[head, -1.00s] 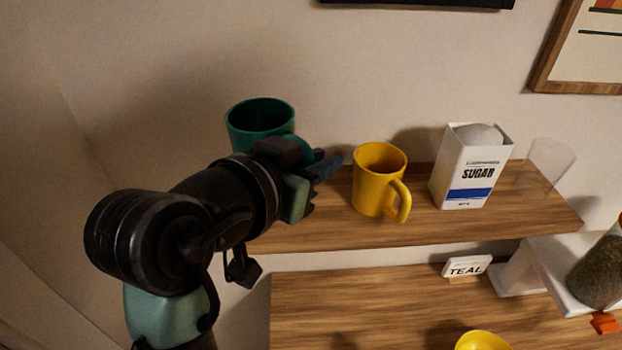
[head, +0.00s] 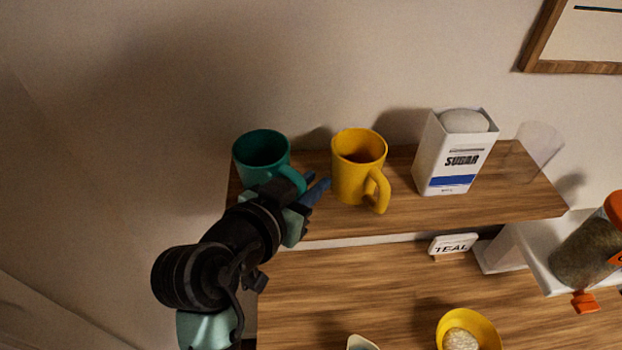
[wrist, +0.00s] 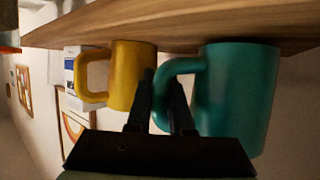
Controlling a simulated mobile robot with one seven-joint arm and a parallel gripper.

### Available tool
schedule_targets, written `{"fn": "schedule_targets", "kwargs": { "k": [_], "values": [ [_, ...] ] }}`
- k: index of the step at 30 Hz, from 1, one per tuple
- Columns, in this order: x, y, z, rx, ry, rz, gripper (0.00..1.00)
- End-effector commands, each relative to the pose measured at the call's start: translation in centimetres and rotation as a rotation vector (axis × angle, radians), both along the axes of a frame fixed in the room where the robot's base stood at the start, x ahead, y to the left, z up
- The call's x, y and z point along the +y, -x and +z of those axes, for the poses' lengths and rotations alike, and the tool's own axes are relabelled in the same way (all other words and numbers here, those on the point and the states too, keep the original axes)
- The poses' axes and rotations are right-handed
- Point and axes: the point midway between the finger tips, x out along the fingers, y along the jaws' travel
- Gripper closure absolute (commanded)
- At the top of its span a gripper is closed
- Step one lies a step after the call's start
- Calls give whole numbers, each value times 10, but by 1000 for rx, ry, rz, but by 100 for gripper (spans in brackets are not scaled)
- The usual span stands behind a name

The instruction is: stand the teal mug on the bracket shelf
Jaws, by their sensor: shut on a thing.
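The teal mug (head: 248,172) is upright at the left end of the upper wooden shelf, which I take as the bracket shelf (head: 490,205). My gripper (head: 305,192) is shut on the mug's handle, from the front right. In the wrist view, which is upside down, the fingers (wrist: 162,85) close on the handle of the teal mug (wrist: 238,100). Its base is at or very near the shelf board (wrist: 180,22); I cannot tell whether it touches.
A yellow mug (head: 352,178) stands just right of my fingers. A white sugar box (head: 450,165) and a clear cup (head: 538,148) stand further right. Below are a TEAL sign (head: 453,244), a yellow bowl (head: 488,330) and a jar (head: 583,255). The wall is close behind.

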Motion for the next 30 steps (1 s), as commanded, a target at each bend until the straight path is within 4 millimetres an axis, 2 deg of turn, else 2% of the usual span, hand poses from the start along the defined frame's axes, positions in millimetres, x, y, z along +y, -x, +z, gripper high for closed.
{"fn": "schedule_targets", "kwargs": {
  "k": [12, 13, 15, 25, 30],
  "values": [
    [0, 0, -7, -5, -2, -1, 100],
    [0, 0, -7, -2, -1, 0, 75],
    [0, 0, -6, -2, -1, 1, 68],
    [0, 0, -3, -2, -1, 0, 68],
    [13, 17, 3, -4, -1, 4, 68]
  ]
}}
